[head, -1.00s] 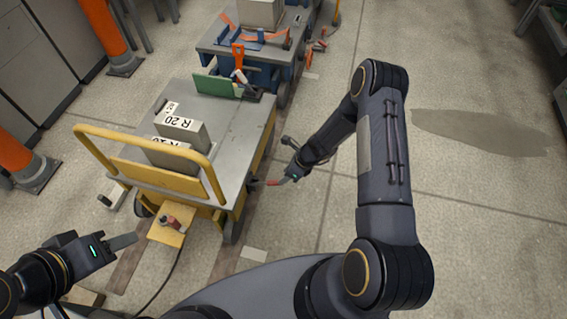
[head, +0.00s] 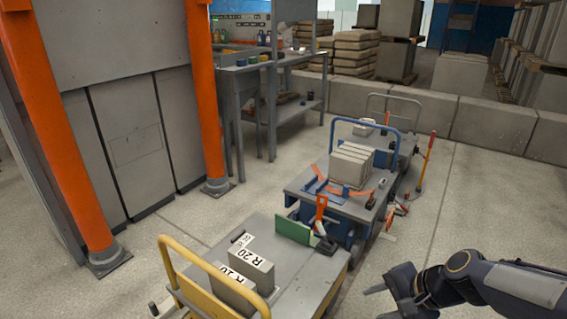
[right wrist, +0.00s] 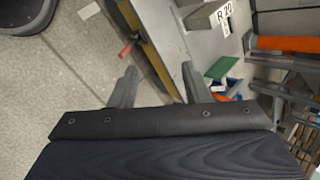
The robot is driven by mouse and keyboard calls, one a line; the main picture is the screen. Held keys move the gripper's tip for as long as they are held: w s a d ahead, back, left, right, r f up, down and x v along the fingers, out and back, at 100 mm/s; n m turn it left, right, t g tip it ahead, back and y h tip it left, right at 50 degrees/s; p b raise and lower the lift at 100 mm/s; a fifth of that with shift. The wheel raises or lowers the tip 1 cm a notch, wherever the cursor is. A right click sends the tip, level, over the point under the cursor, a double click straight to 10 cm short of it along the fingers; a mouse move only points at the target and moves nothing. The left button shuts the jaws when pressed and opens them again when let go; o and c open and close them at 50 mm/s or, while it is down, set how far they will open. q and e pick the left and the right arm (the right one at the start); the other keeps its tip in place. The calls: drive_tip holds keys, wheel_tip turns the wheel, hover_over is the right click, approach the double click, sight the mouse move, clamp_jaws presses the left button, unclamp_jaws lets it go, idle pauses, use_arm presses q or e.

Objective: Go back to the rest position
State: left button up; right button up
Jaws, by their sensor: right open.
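My right gripper (head: 378,289) is at the lower right of the head view, beside the right edge of the yellow-handled cart (head: 315,287). In the right wrist view its two fingers (right wrist: 160,85) stand wide apart with nothing between them. My left gripper is outside both current views. The cart carries grey blocks (head: 252,264) labelled R 20 and a green panel (head: 294,230). In the right wrist view the cart's edge, a labelled block (right wrist: 212,17) and the green panel (right wrist: 218,68) show beyond the fingers.
A blue cart (head: 322,208) with grey slabs (head: 350,163) stands behind the yellow-handled one. Orange posts (head: 208,100) and a workbench (head: 262,65) stand at the left and back. A low block wall (head: 480,118) crosses behind. The floor (head: 475,205) at right is clear.

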drive_tip(key=s+r+n+t+h, duration=0.15)
drive_tip(key=s+r+n, duration=0.25)
drive_tip(key=s+n, duration=0.95)
use_arm(q)
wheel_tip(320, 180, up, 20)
drive_tip(key=p, duration=2)
use_arm(e)
drive_tip(key=s+r+m, duration=0.3)
drive_tip(key=r+m, duration=0.1)
drive_tip(key=r, duration=1.6)
drive_tip(key=shift+s+d+r+h, duration=0.2)
drive_tip(key=shift+h, duration=0.15)
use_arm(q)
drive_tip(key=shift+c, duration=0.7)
use_arm(e)
drive_tip(key=shift+c, duration=0.7)
